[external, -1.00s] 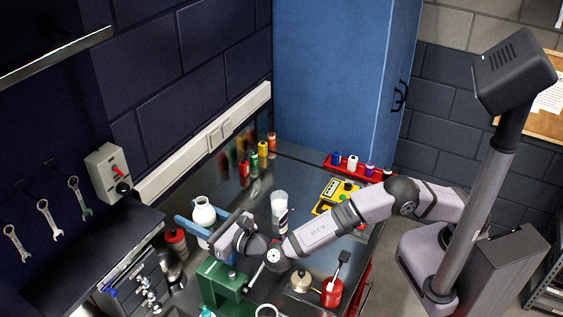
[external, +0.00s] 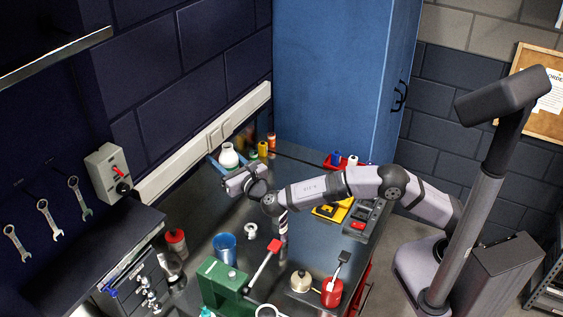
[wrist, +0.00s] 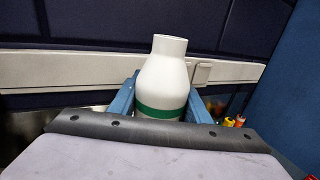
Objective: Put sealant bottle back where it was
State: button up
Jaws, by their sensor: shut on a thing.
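The sealant bottle (external: 229,157) is white with a narrower neck. In the wrist view the bottle (wrist: 163,78) stands nearly upright, and a green band shows low on its body. My gripper (external: 228,163) has its blue fingers on both sides of the bottle and is shut on it. The bottle is at the far left part of the bench, near the wall. Its base is hidden, so I cannot tell whether it touches the bench.
Small coloured bottles (external: 263,149) stand just right of my gripper along the wall. A blue cup (external: 224,249), a white ring-shaped thing (external: 251,231), a red-headed tool (external: 274,245) and a green vise (external: 219,280) are nearer the front. A red bottle (external: 176,242) stands at left.

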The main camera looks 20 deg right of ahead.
jog(key=w+d+f+m+h+b, duration=0.2)
jog(key=w+d+f+h+b, duration=0.1)
jog(key=w+d, duration=0.6)
jog(key=w+d+f+m+t+h+b, duration=0.1)
jog(key=w+d+f+m+h+b, duration=0.1)
jog(key=w+d, duration=0.8)
jog(key=d+f+h+b, duration=0.1)
jog(key=d+h+b, duration=0.1)
jog(key=d, duration=0.5)
jog(key=shift+d+f+m, duration=0.25)
jog(key=shift+d+m, duration=0.05)
jog(key=shift+d, duration=0.05)
jog(key=shift+f+p, duration=0.85)
jog(key=shift+f, duration=4.05)
jog(key=shift+f+b, duration=0.25)
jog(key=shift+b, duration=0.05)
jog(key=o, duration=1.2)
